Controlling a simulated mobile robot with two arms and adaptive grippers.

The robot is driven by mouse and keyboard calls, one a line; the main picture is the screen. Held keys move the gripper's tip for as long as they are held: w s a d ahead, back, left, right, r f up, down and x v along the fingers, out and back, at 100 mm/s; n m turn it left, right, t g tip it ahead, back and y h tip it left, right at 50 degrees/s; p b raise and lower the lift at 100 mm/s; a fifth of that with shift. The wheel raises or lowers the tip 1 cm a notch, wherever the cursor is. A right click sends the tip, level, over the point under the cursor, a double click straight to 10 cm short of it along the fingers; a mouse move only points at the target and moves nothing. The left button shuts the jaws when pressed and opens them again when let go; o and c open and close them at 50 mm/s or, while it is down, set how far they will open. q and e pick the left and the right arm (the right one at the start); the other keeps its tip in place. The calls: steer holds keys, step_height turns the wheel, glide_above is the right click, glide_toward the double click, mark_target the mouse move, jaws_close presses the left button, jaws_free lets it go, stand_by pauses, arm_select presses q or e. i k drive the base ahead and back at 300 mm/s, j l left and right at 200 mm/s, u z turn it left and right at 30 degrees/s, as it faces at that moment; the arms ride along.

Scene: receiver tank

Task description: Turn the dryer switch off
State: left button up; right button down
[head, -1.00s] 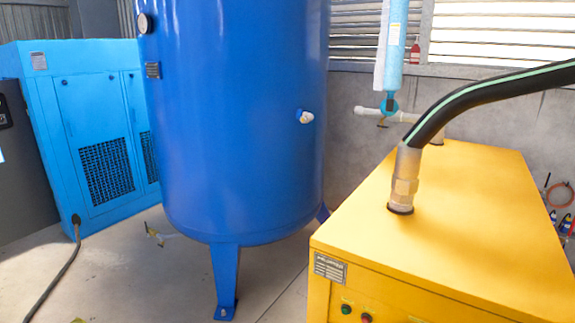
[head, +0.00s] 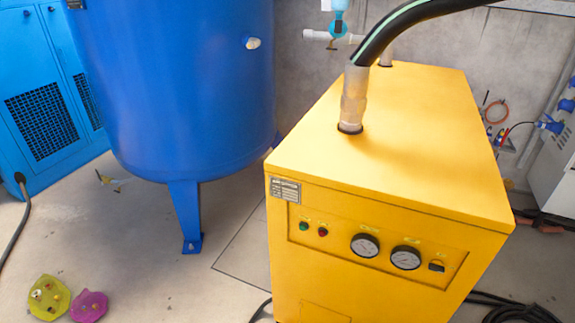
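The yellow dryer (head: 400,160) stands at the centre right. Its front panel carries a green button (head: 304,226), a red button (head: 323,232), two round gauges, the left gauge (head: 365,245) and the right gauge (head: 405,257), and a small black switch (head: 436,266) at the panel's right end. The switch is too small to read its position. Neither of my grippers is in view.
A large blue tank (head: 180,90) on legs stands left of the dryer. A black hose (head: 395,25) rises from the dryer's top. A yellow-green item (head: 48,297) and a magenta item (head: 89,306) lie on the floor at lower left. Cables (head: 515,312) lie at lower right.

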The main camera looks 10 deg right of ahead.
mark_target(436, 265)
steer(key=z, duration=1.5)
